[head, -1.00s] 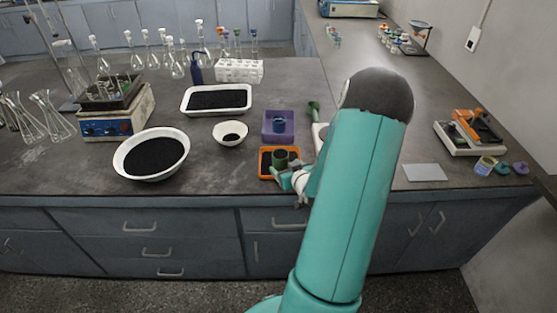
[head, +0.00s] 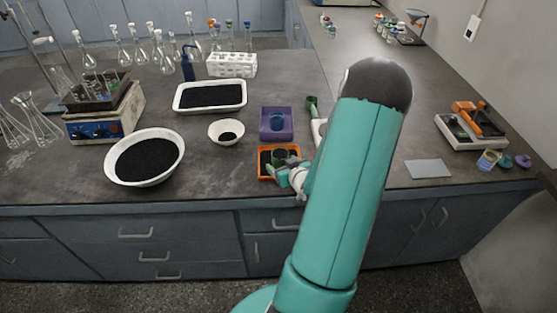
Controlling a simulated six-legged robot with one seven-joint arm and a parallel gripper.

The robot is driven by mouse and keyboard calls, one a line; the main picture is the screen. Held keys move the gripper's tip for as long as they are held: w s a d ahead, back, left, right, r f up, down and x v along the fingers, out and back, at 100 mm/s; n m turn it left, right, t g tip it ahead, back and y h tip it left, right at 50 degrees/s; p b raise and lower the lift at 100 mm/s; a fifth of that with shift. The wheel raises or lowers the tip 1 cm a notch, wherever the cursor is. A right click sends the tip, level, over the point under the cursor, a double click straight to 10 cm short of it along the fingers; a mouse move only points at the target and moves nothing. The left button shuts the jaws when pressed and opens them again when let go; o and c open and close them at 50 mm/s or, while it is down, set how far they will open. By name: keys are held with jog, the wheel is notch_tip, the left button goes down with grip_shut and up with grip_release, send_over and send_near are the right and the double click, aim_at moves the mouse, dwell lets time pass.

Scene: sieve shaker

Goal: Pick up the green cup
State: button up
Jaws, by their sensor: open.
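The green cup (head: 278,155) is small and dark green. It stands upright in the orange tray (head: 265,176), which holds black material, near the front edge of the bench. My gripper (head: 283,172) is open at the front right of the cup, very close to it. I cannot tell whether the fingers touch the cup or reach around it. The gripper hides part of the tray's right side.
A purple tray (head: 290,122) with a blue cup (head: 276,121) stands just behind. A green scoop (head: 311,103) lies to its right. A small white bowl (head: 226,133) and a large white bowl (head: 112,172) are left. A grey plate (head: 429,169) lies right.

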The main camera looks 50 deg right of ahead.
jog(key=shift+w, duration=0.15)
jog(key=shift+c, duration=0.4)
jog(key=shift+s, duration=0.2)
jog(key=c, duration=1)
jog(key=shift+w+r, duration=0.1)
jog(key=shift+w, duration=0.05)
